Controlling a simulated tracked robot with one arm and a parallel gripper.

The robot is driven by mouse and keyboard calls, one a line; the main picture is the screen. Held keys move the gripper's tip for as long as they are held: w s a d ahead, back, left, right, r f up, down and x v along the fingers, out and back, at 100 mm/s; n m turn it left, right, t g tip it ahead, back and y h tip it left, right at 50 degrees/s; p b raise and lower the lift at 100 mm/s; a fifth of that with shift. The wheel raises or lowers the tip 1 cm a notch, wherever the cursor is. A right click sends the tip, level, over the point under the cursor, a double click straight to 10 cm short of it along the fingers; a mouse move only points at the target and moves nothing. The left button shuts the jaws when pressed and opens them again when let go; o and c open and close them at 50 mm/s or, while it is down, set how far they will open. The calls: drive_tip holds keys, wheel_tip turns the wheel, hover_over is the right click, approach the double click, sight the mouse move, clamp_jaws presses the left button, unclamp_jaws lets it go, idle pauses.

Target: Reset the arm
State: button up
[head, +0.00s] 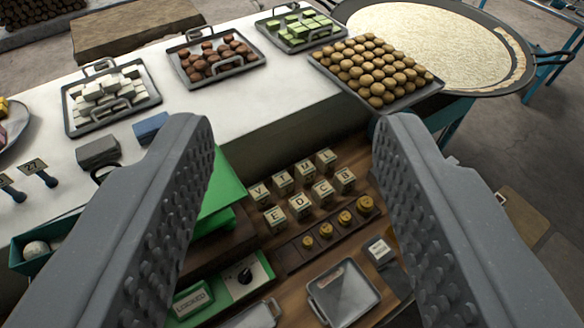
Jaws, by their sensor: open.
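My gripper (292,135) is in the head view, its two grey ridged fingers spread wide apart. Nothing is between the fingers. They reach over a wooden work surface (290,258) and point toward the white counter (255,105). The left finger covers part of a green scale-like device (220,195) and part of the counter. The right finger covers the right side of the work surface.
Trays of white blocks (108,97), brown lumps (212,58), green bars (299,30) and round biscuits (375,70) line the counter. A large round pan (440,45) stands at the back right. Lettered cubes (300,205), brass weights (345,217) and a small metal tray (342,292) lie below.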

drive_tip(key=shift+s+d+r, duration=0.25)
drive_tip(key=shift+s+r, duration=0.55)
drive_tip(key=shift+r, duration=0.15)
wheel_tip(320, 180, down, 5)
drive_tip(key=b, duration=0.5)
drive_tip(key=shift+r, duration=0.1)
drive_tip(key=shift+c, duration=1)
drive_tip(key=shift+a, duration=0.1)
